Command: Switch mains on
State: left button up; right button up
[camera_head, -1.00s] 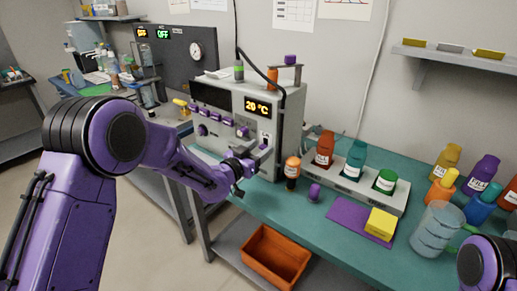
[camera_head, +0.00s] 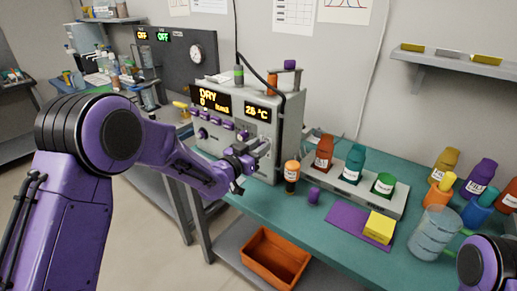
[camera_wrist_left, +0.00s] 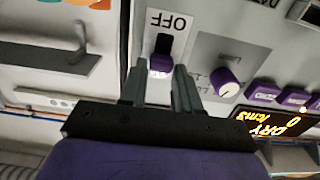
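The grey classifier unit (camera_head: 262,133) stands on the teal bench. Its left display (camera_head: 209,99) reads "DRY 0 /cm3" and its right display (camera_head: 257,111) reads about 25 °C. My left gripper (camera_head: 259,152) is at the lower right of its front panel. In the left wrist view, which is upside down, my left gripper (camera_wrist_left: 161,75) has its fingers apart around a purple switch lever (camera_wrist_left: 160,65). The lever sits at the slot end away from the "OFF" label (camera_wrist_left: 168,21). Finger contact with it is unclear. My right gripper is out of view.
An orange-capped bottle (camera_head: 291,176) and purple cap (camera_head: 314,195) stand right of the unit. Several bottles rise from a grey rack (camera_head: 385,208). A yellow block (camera_head: 379,227) sits on a purple mat (camera_head: 345,216). An orange bin (camera_head: 275,258) is below.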

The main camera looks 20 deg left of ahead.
pick_arm(q)
jog(key=shift+o, duration=1.3)
jog(key=shift+r, duration=0.15)
jog(key=shift+s, duration=0.1)
jog(key=b+v, duration=0.2)
jog(key=v, duration=0.8)
jog(key=shift+s, duration=0.2)
jog(key=shift+a, duration=0.1)
